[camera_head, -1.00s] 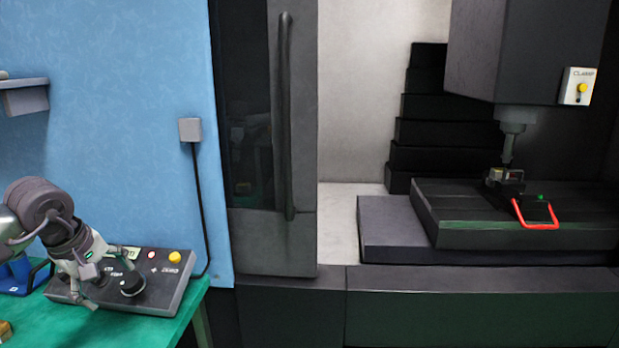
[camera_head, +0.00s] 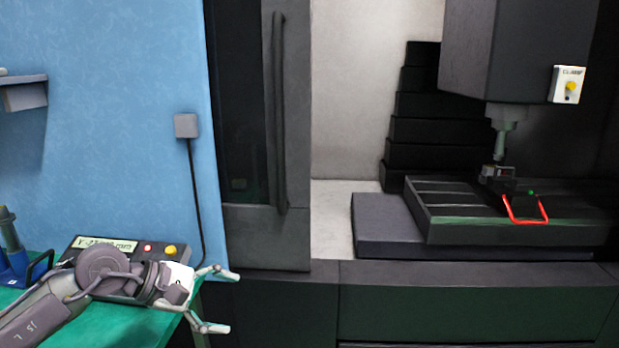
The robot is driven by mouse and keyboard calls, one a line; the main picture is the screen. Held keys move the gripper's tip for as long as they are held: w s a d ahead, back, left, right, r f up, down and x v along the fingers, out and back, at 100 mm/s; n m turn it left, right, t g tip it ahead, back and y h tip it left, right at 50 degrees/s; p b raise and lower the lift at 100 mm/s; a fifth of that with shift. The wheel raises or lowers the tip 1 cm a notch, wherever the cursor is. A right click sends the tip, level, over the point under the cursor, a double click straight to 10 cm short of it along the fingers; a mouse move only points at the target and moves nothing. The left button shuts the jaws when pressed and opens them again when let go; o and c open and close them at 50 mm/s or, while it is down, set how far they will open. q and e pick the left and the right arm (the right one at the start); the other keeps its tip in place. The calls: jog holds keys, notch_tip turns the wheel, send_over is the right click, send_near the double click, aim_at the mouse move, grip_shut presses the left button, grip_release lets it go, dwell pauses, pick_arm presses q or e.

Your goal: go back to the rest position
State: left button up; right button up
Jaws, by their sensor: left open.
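My left gripper (camera_head: 222,298) is open and empty. Its two fingers point right, past the right edge of the green table (camera_head: 120,328), in front of the machine's base. My left arm lies across the lower left and covers much of the control box (camera_head: 152,247). My right gripper is not in view.
The machine's door with its long handle (camera_head: 279,115) stands in the middle. To the right, a machine bed (camera_head: 450,231) carries a part with a red handle (camera_head: 525,219) below the spindle head (camera_head: 505,120). A blue holder (camera_head: 15,268) stands at the far left.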

pick_arm(q)
jog(key=s+d+r+n+t+h, duration=0.4)
jog(key=d+r+n+t+h, duration=0.45)
jog(key=n, duration=0.75)
jog(key=s+a+f+n+t+y, duration=0.1)
jog(key=s+a+f+n+y, duration=0.1)
jog(key=a+f+n+y, duration=1.05)
jog(key=s+a+f+n+t+y, duration=0.1)
jog(key=f+n+y, duration=0.55)
jog(key=n, duration=1.25)
jog(key=s+f+n+g, duration=0.4)
jog(key=s+f+g, duration=0.3)
jog(key=s, duration=0.4)
jog(key=s+f+n+g, duration=0.5)
jog(key=s+f, duration=0.5)
jog(key=s, duration=0.2)
notch_tip(320, 180, down, 25)
jog(key=s+g, duration=0.1)
jog(key=s, duration=0.1)
jog(key=s+a+f+m+g+p, duration=0.1)
jog(key=s+a+f, duration=0.2)
jog(key=s+f, duration=1.1)
jog(key=shift+s+f+h, duration=0.35)
jog(key=shift+s+f, duration=0.05)
jog(key=shift+s, duration=0.45)
